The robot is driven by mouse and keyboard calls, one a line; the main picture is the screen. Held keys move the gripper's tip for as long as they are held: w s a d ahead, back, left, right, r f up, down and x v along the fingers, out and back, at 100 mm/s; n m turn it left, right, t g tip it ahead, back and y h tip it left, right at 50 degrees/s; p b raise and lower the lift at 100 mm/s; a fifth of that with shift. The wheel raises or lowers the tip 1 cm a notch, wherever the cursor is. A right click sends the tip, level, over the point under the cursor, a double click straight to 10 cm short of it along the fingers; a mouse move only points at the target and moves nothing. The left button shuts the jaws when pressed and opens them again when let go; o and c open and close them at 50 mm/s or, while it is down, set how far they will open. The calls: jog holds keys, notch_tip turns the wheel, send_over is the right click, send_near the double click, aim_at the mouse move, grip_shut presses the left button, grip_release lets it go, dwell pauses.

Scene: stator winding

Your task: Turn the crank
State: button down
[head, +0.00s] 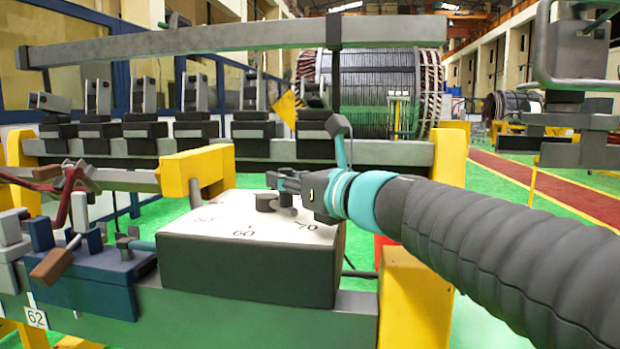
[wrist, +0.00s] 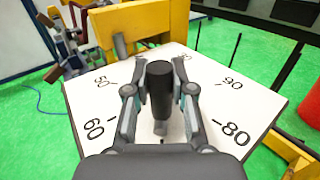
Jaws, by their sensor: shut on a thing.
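The crank is a dark grey piece on the white dial top (head: 240,217) of a dark box (head: 250,270). A dark round part of the crank (head: 266,203) shows in the head view beside my gripper (head: 280,181). In the wrist view, my gripper (wrist: 160,92) is shut on the crank's upright black handle (wrist: 159,88), with one finger on each side. A thin grey part shows below the handle, between the fingers. The dial (wrist: 95,78) carries printed numbers such as 50, 60, 80 and 90. The fingers hide part of the crank.
A yellow bracket (head: 190,170) stands close behind the box's left side. A blue clamp block (head: 95,275) with levers sits to the left on the green beam (head: 250,325). A yellow post (head: 412,300) stands at the right. A long grey rail with several black blocks runs behind.

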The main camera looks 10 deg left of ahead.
jog(key=shift+r, duration=0.2)
jog(key=c, duration=1)
grip_release()
jog(key=shift+w+f, duration=0.1)
jog(key=v, duration=1.2)
